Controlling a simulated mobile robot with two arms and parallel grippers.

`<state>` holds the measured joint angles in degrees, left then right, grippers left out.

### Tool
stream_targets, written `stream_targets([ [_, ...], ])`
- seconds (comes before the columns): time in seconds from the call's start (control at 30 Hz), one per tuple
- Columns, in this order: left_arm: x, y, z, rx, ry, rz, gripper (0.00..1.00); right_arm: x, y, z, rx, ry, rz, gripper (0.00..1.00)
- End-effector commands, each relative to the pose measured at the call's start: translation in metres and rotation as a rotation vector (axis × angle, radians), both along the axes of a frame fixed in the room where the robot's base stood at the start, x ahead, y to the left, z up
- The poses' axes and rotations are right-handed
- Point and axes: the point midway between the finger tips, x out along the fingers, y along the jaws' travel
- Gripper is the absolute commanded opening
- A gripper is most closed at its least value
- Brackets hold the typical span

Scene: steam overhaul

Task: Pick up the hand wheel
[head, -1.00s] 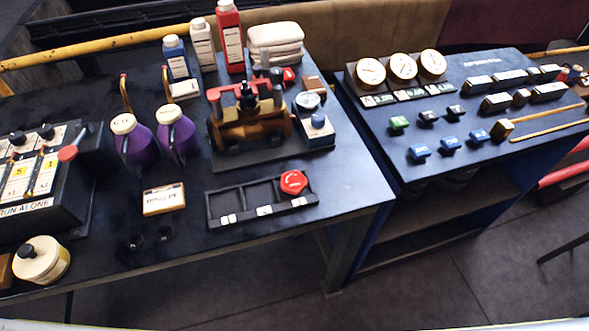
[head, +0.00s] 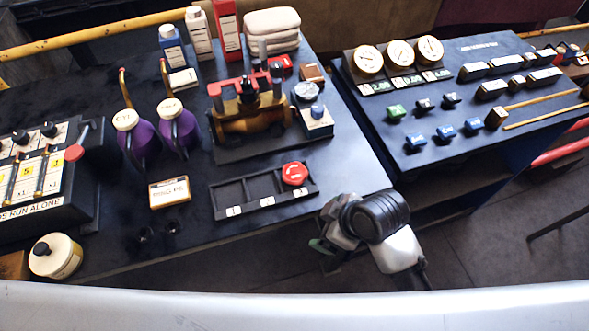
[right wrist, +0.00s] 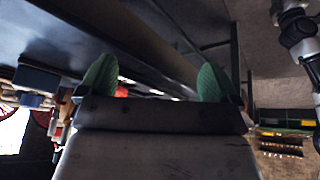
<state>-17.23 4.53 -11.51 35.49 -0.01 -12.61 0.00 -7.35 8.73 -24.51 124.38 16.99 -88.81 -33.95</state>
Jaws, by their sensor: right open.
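The hand wheel, a red round piece with a white curved mark (head: 294,173), sits in the right-hand compartment of a dark three-part tray (head: 243,210) on the left bench. My right gripper (head: 322,246) is at the bench's front right corner, below and right of the wheel and apart from it. In the right wrist view its two green fingertips (right wrist: 156,80) stand wide apart with nothing between them. A small red patch shows near the left fingertip there, too unclear to name. My left gripper is not in view.
A brown-and-red model engine (head: 247,110) stands behind the tray. Left of it are two purple jugs (head: 139,145) and a small labelled box (head: 169,191). A second bench with gauges (head: 400,52) stands to the right, across a gap. Bare bench top (head: 350,165) lies right of the tray.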

Motion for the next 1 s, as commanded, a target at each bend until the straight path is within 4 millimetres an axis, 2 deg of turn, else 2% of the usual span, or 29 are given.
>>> stream_targets([
  [0.03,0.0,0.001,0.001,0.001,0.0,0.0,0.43,0.009,0.014,0.013,-0.008,-0.045,0.122,0.93],
  [0.2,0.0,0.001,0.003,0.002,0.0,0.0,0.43,0.027,0.062,0.043,-0.065,-0.195,0.62,0.93],
  [0.3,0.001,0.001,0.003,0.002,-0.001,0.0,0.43,0.037,0.085,0.056,-0.129,-0.287,0.952,0.93],
  [0.43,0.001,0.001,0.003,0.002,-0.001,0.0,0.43,0.054,0.103,0.066,-0.233,-0.38,1.363,0.93],
  [0.57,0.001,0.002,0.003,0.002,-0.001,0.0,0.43,0.076,0.105,0.076,-0.344,-0.425,1.743,0.93],
  [0.7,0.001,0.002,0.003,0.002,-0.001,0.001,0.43,0.103,0.094,0.088,-0.444,-0.417,2.086,0.93],
  [0.83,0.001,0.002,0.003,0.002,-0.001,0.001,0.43,0.125,0.08,0.101,-0.495,-0.387,2.297,0.93],
  [1.0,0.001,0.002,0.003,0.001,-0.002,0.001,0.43,0.139,0.069,0.11,-0.514,-0.361,2.421,0.93],
])
